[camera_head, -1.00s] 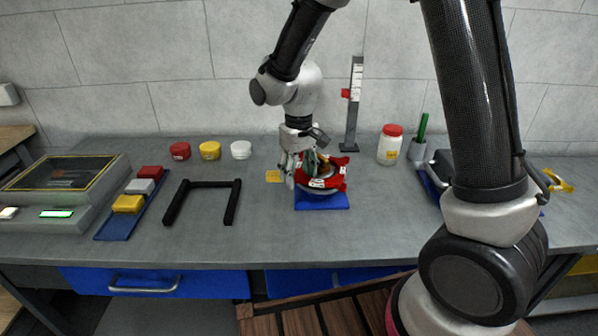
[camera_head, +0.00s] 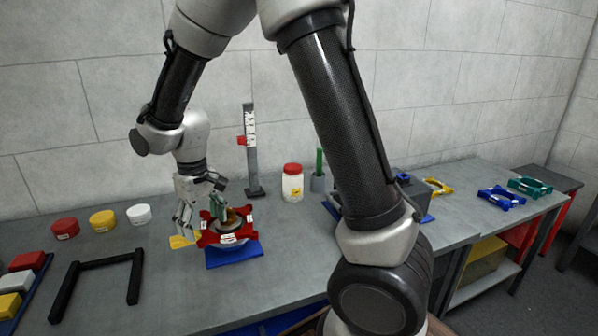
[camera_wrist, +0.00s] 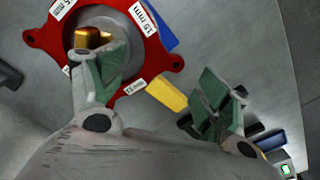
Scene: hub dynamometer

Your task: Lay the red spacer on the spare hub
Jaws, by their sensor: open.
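The red spacer (camera_head: 240,233) is a flat ring with lugs and white "15 mm" labels. It lies on the grey spare hub (camera_head: 226,244) over a blue pad (camera_head: 235,258). In the wrist view the red spacer (camera_wrist: 155,60) surrounds the grey hub face, with a brass centre (camera_wrist: 92,38) showing inside. My gripper (camera_head: 201,213) is open at the spacer's left side. In the wrist view my gripper (camera_wrist: 165,78) has one finger over the ring's opening and the other outside its rim. Whether a finger touches the spacer is unclear.
A yellow block (camera_head: 182,241) lies close left of the spacer. A black U-shaped frame (camera_head: 100,262) is further left. A height gauge (camera_head: 251,150) and a red-lidded jar (camera_head: 292,182) stand behind. Yellow (camera_head: 437,186), blue (camera_head: 501,197) and green (camera_head: 529,186) spacers lie right.

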